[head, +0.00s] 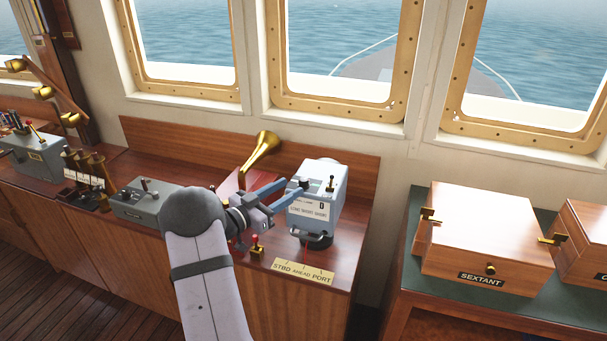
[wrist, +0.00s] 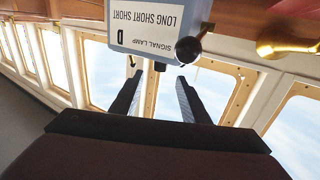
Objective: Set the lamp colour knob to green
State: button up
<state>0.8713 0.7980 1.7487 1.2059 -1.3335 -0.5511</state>
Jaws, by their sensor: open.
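The signal lamp (head: 315,207) is a pale grey-blue box on the wooden console. Its white label reads "D" and "LONG SHORT SHORT"; the label is upside down in the wrist view (wrist: 145,20). A round black knob (wrist: 188,48) sits at the lamp's edge, and a small dark stub (wrist: 160,66) sticks out beside it. A small lever (head: 331,183) stands on the lamp's top. My gripper (head: 293,187) is open at the lamp's upper left. In the wrist view, its fingertips (wrist: 159,77) lie around the stub's line, with no clear contact. Colour markings cannot be read.
A brass horn (head: 262,147) stands behind my gripper. A red-topped lever (head: 256,243) and a plate reading "STBD AHEAD PORT" (head: 303,271) are in front. A grey control box (head: 138,207) is left; the sextant box (head: 485,240) is right, across a gap.

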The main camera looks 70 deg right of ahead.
aim_at(300, 182)
jog(key=shift+p+x, duration=1.5)
jog(key=shift+x, duration=2.2)
grip_shut()
